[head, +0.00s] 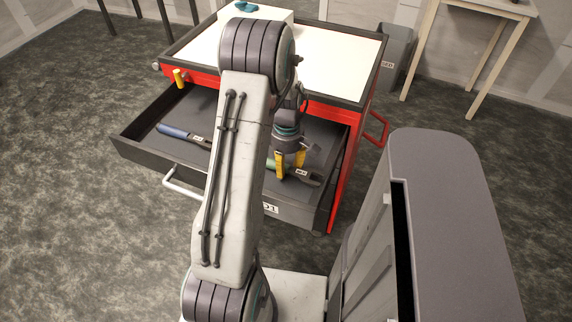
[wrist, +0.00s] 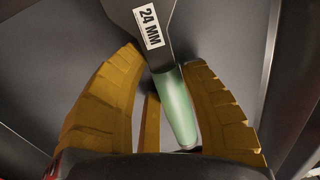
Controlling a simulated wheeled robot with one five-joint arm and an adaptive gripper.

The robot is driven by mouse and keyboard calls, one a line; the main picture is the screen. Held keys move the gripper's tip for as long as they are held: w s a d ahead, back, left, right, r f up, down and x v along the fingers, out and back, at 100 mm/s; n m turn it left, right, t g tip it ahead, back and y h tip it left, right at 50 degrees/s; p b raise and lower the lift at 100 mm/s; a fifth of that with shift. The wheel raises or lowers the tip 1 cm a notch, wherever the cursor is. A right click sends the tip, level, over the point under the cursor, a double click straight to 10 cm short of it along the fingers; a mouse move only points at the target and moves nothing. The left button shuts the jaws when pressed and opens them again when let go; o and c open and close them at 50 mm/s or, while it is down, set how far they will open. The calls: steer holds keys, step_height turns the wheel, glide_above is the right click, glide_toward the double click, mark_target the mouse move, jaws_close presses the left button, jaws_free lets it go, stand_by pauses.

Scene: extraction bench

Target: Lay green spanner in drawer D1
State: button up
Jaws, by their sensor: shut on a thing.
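Drawer D1 (head: 298,214) is pulled open at the front of the red cabinet, its label partly behind my arm. My gripper (head: 290,171) points down inside the drawer's right part. It is shut on the green spanner (head: 312,180), which lies low, at or close to the drawer floor; I cannot tell whether it touches. In the wrist view, the spanner's green handle (wrist: 175,105) is between the yellow fingers of my gripper (wrist: 160,68). Its dark shank with a 24 MM label extends past the fingertips. The far end is out of that view.
A blue-handled spanner (head: 185,134) lies in the drawer's left part. The cabinet (head: 343,60) has a white top with a white box (head: 262,13) and a teal item on it. A grey bin (head: 396,50) stands behind right.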

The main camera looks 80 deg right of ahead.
steer(key=shift+f, duration=0.2)
steer(key=o, duration=1.2)
steer(key=shift+r, duration=0.1)
steer(key=r, duration=1.2)
steer(key=shift+d+b, duration=0.3)
steer(key=shift+b, duration=0.05)
